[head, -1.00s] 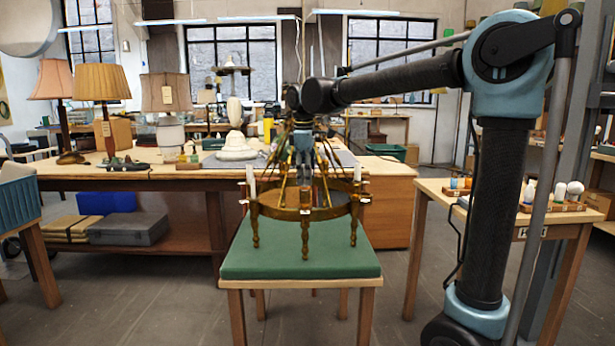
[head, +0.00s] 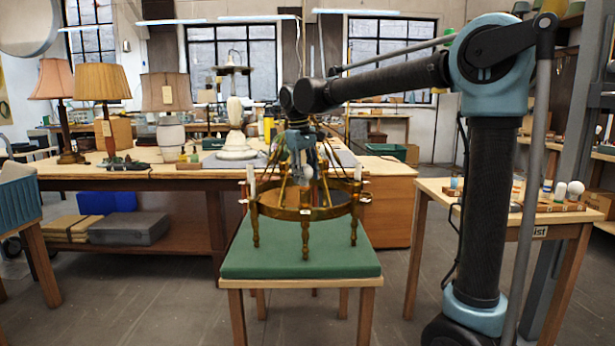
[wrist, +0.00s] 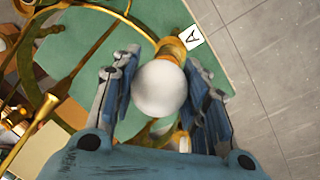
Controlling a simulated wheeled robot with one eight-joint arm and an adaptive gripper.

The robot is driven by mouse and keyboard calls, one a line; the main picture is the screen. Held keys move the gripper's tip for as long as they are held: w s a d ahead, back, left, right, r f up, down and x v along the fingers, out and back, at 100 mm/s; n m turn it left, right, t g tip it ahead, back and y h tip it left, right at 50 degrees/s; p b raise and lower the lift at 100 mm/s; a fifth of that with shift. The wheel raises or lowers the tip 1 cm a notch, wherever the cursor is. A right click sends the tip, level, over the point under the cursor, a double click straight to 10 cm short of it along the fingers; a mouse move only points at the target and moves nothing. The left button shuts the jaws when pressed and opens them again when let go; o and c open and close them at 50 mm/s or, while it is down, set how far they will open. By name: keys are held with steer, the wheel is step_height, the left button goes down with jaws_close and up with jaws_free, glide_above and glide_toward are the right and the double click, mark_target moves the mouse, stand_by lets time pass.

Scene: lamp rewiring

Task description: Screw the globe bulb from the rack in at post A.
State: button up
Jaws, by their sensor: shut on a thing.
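The white globe bulb (wrist: 160,88) is between the two fingers of my gripper (wrist: 163,75), which is shut on it. In the wrist view the bulb's far end is at a brass cup (wrist: 171,48) beside a white tag marked A (wrist: 192,37). I cannot tell whether the bulb's base is in the socket or just in line with it. In the head view the bulb (head: 308,172) shows below my gripper (head: 302,152), over the near part of the brass ring chandelier (head: 290,213). The rack (head: 555,206) stands on the right table, partly hidden by my arm.
The chandelier stands on a green-topped stool (head: 300,262). White candle-like sleeves (head: 251,180) rise from its ring, and slanting brass arms crowd the middle. Several lamps stand on the long bench (head: 120,175) behind. The floor between stool and right table is clear.

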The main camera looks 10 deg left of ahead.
steer(key=m, duration=0.3)
steer(key=shift+m, duration=0.3)
steer(key=m+g, duration=0.1)
steer(key=m, duration=0.3)
steer(key=shift+s+a+h, duration=0.1)
steer(key=shift+h, duration=0.3)
steer(key=shift+m, duration=0.4)
steer(key=m, duration=0.3)
steer(key=shift+a+m+g, duration=0.1)
steer(key=shift+m+g, duration=0.2)
steer(key=m, duration=0.4)
steer(key=shift+g, duration=0.3)
